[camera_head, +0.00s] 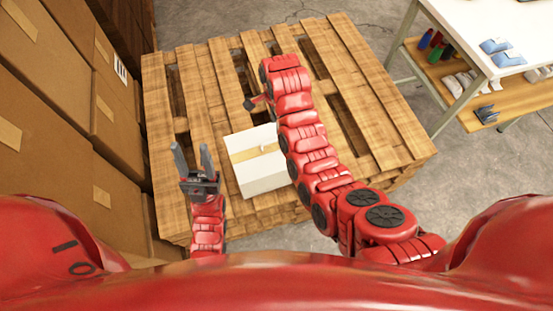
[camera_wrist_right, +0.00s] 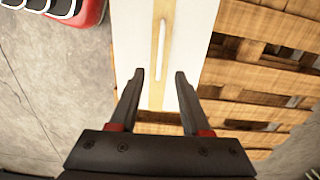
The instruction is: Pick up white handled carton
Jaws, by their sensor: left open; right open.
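The white handled carton (camera_head: 265,178) sits on the wooden pallet, with a tan tape strip along its top and a small white handle (camera_head: 269,147). In the right wrist view the carton (camera_wrist_right: 196,40) fills the upper middle, and its handle (camera_wrist_right: 162,48) lies between and beyond the fingertips. My right gripper (camera_wrist_right: 159,76) is open and empty, facing the carton top; in the head view its arm reaches past the carton's right side and the gripper is mostly hidden. My left gripper (camera_head: 193,148) is open and empty, left of the carton, fingers pointing away from me.
The wooden pallet (camera_head: 385,125) has open gaps between its slats and bare room around the carton. Stacked brown cardboard boxes (camera_head: 45,120) stand close on the left. A white-topped table (camera_head: 510,25) with a wooden lower shelf holding small items is at the upper right.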

